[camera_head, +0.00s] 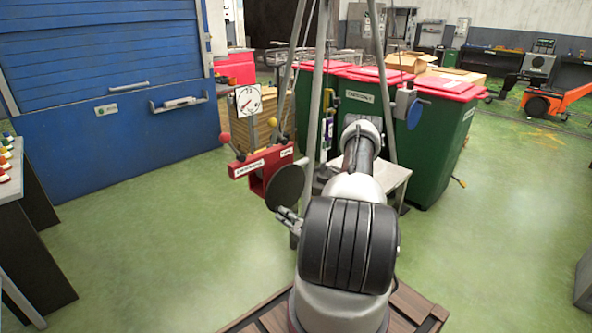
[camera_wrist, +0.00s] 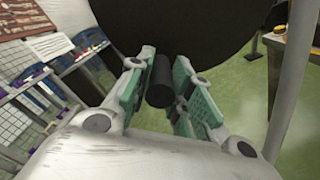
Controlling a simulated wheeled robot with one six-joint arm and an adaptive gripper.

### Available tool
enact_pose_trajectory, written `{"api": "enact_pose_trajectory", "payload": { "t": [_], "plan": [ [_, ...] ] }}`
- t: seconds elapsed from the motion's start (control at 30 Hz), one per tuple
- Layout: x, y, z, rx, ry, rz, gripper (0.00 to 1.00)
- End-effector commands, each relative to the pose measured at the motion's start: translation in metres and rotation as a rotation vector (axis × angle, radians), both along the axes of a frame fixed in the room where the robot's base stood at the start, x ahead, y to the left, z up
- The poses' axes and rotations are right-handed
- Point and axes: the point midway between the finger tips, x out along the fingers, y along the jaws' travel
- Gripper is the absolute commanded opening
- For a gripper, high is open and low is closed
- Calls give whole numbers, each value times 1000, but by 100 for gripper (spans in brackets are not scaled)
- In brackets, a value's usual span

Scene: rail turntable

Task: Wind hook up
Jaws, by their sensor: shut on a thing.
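A dark round disc (camera_head: 285,187) stands beside the red labelled bracket; in the wrist view the black disc (camera_wrist: 185,25) fills the top. A short dark cylindrical handle (camera_wrist: 160,82) sticks out from it towards the wrist camera. My gripper (camera_head: 288,217) is at the lower edge of the disc. In the wrist view its green-padded fingers (camera_wrist: 160,95) stand on either side of the handle and are shut on it. I cannot clearly make out a hook in either view; my arm covers part of the frame behind it.
The red bracket (camera_head: 262,168) carries levers with ball knobs, near a white dial (camera_head: 248,98). Grey tripod legs (camera_head: 384,80) rise around my arm. A blue wheel (camera_head: 406,104) is on the right leg. Green bins (camera_head: 440,140) stand behind.

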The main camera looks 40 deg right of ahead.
Motion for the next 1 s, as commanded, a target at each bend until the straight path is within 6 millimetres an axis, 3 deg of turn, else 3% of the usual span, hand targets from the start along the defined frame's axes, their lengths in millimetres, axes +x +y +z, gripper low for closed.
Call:
{"api": "enact_pose_trajectory", "payload": {
  "t": [0.3, 0.7, 1.0],
  "plan": [
    [-1, 4, 1, 19, 0, 6, 0],
    [-2, 17, 21, 290, 22, 5, 0],
    [-2, 18, 22, 316, 24, 4, 0]
  ]
}}
